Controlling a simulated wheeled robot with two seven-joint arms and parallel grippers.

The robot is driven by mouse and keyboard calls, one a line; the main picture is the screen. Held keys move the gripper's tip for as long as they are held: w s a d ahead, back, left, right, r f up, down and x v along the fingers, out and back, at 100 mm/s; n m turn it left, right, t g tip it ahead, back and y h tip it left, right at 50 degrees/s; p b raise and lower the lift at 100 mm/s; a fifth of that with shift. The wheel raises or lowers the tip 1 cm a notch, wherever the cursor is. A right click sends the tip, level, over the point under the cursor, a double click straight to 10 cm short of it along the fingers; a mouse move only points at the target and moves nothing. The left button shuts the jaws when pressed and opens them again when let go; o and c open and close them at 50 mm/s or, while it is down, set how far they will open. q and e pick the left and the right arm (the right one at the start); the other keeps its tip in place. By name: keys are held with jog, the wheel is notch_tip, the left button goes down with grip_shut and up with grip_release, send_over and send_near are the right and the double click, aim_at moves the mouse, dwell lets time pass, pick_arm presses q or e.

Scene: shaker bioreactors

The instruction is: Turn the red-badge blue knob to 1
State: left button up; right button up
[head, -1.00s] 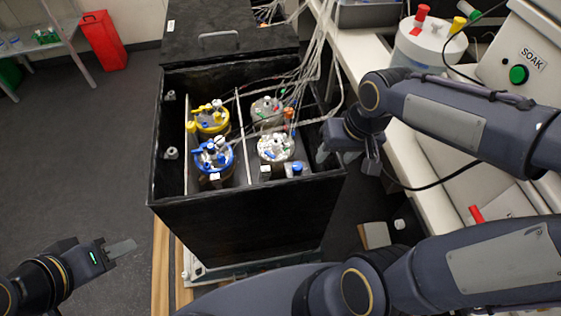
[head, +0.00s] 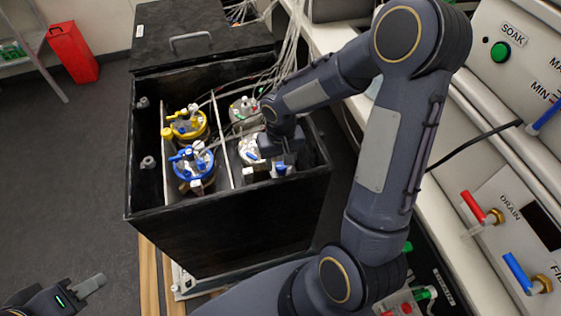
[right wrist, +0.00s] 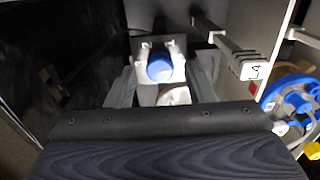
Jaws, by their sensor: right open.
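A blue knob (right wrist: 159,68) on a white mount shows in the right wrist view, between the two spread fingers of my right gripper (right wrist: 161,88), apart from both. In the head view the blue knob (head: 281,168) is at the box's near right corner, partly covered by my right gripper (head: 272,166), which is open and empty above it. A small red patch (right wrist: 253,88) shows below a white tag; I cannot tell if it is the knob's badge. The dial marks are not readable. My left gripper (head: 90,285) is low at the left, away from the box; its jaw gap is unclear.
The black box (head: 225,240) has a raised rim and white dividers. A blue-topped vessel (head: 193,165) and a yellow-topped vessel (head: 187,124) stand left of the divider. White tubes run up the back. The panel with red (head: 473,206) and blue (head: 517,272) valve handles is at right.

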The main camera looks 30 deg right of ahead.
jog(key=shift+f, duration=0.4)
jog(key=c, duration=1)
jog(key=shift+n, duration=0.3)
jog(key=n, duration=0.4)
jog(key=shift+n, duration=0.4)
jog(key=n, duration=0.6)
jog(key=shift+p, duration=0.4)
jog(key=shift+n, duration=0.3)
